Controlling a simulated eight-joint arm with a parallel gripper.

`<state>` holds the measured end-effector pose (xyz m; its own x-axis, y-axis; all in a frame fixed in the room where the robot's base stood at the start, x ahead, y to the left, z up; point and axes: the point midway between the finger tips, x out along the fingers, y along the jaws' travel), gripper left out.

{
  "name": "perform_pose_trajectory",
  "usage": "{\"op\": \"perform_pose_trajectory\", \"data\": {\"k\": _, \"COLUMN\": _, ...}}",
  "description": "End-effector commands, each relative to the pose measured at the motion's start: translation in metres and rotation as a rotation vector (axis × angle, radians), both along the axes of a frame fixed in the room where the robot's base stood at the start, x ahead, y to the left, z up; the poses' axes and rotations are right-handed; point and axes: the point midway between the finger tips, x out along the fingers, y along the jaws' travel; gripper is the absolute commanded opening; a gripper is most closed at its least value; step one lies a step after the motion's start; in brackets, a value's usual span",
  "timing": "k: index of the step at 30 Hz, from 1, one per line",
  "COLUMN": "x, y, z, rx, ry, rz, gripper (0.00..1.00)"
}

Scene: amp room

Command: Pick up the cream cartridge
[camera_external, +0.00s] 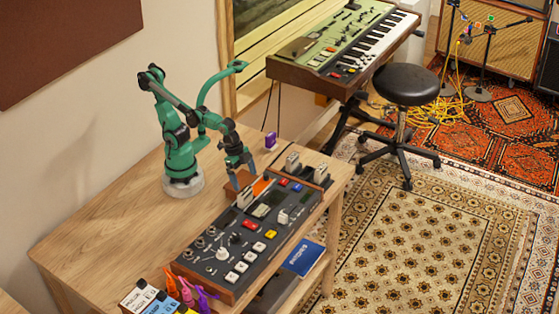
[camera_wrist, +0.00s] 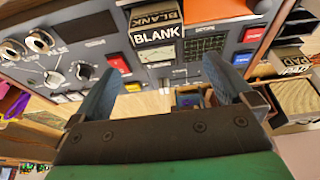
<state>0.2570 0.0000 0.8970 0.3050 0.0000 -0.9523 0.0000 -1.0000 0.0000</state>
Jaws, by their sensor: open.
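A pale cream-grey cartridge (camera_external: 244,199) stands upright in the dark sampler (camera_external: 222,268) just below my gripper (camera_external: 240,172) in the external view. I cannot tell for certain which of these is the cream cartridge. My gripper is open, its two blue-grey fingers apart, and nothing is seen held between them.
More pale cartridges (camera_external: 293,161) stand in a dark rack at the table's right end; one labelled PAD (camera_wrist: 296,61) shows at the wrist view's right. A purple cartridge (camera_external: 270,140) stands behind. Knobs (camera_external: 222,254) and coloured buttons rise from the sampler. The left tabletop (camera_external: 115,230) is clear.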

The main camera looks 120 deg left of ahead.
Motion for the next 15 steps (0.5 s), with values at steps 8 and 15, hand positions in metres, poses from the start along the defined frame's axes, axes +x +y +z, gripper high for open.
{"op": "perform_pose_trajectory", "data": {"k": 8, "x": 0.002, "y": 0.0, "z": -0.008, "rx": 0.0, "ry": 0.284, "rz": 0.0, "gripper": 1.0}}
{"op": "perform_pose_trajectory", "data": {"k": 15, "x": 0.002, "y": 0.0, "z": -0.024, "rx": 0.0, "ry": 0.312, "rz": 0.0, "gripper": 1.0}}
